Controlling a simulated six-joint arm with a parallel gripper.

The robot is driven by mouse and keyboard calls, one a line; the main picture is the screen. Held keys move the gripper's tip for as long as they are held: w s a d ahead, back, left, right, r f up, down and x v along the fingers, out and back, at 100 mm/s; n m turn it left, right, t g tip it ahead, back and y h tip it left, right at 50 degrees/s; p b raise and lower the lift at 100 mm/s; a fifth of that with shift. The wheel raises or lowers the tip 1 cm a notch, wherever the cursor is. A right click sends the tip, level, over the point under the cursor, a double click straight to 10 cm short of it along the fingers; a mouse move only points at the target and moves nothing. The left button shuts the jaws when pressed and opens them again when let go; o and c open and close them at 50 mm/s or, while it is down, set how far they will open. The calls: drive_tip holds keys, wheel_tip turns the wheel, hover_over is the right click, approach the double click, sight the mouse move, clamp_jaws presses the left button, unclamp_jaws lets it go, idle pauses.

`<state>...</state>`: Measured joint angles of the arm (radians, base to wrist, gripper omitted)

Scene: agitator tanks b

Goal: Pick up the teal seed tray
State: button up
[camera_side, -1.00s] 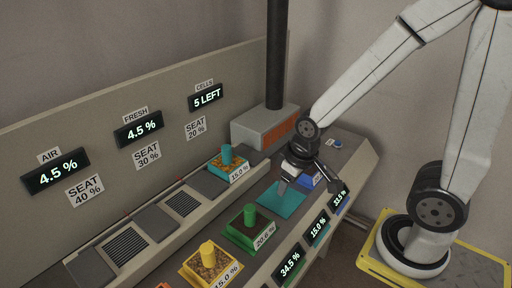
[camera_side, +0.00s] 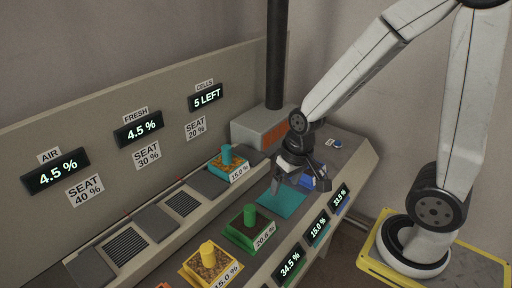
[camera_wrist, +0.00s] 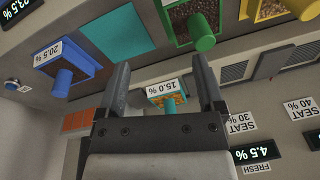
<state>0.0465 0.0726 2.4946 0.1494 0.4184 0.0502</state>
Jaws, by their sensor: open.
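The teal seed tray (camera_side: 227,170) has an upright teal peg and a 15.0 % label. It sits on the upper ledge of the console, left of my gripper in the side view. In the wrist view the teal seed tray (camera_wrist: 168,101) shows beyond and between my fingers. My gripper (camera_side: 298,184) is open and empty, above the lower deck near the bare teal pad (camera_side: 281,200). In the wrist view my gripper (camera_wrist: 161,76) has its fingers apart with nothing between them, and it is clear of the tray.
A green tray (camera_side: 241,238), a yellow tray (camera_side: 197,272) and a blue tray (camera_side: 307,182) stand on the lower deck. A grey box (camera_side: 262,127) with a dark column stands behind. Dark plates and slotted grilles (camera_side: 183,204) line the ledge.

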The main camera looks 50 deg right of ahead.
drive_tip(key=m, duration=0.2)
drive_tip(key=m+t+y, duration=0.8)
drive_tip(key=m+y, duration=0.1)
drive_tip(key=m, duration=1.3)
approach(222, 163)
drive_tip(key=r, duration=0.1)
drive_tip(key=w+r, duration=0.1)
drive_tip(key=a+r, duration=0.1)
drive_tip(key=r, duration=0.1)
drive_tip(key=shift+w+a+r, duration=0.1)
drive_tip(key=shift+w+r, duration=0.05)
drive_tip(key=shift+w, duration=0.25)
drive_tip(key=shift+x, duration=3.95)
drive_tip(key=shift+s, duration=0.15)
clamp_jaws()
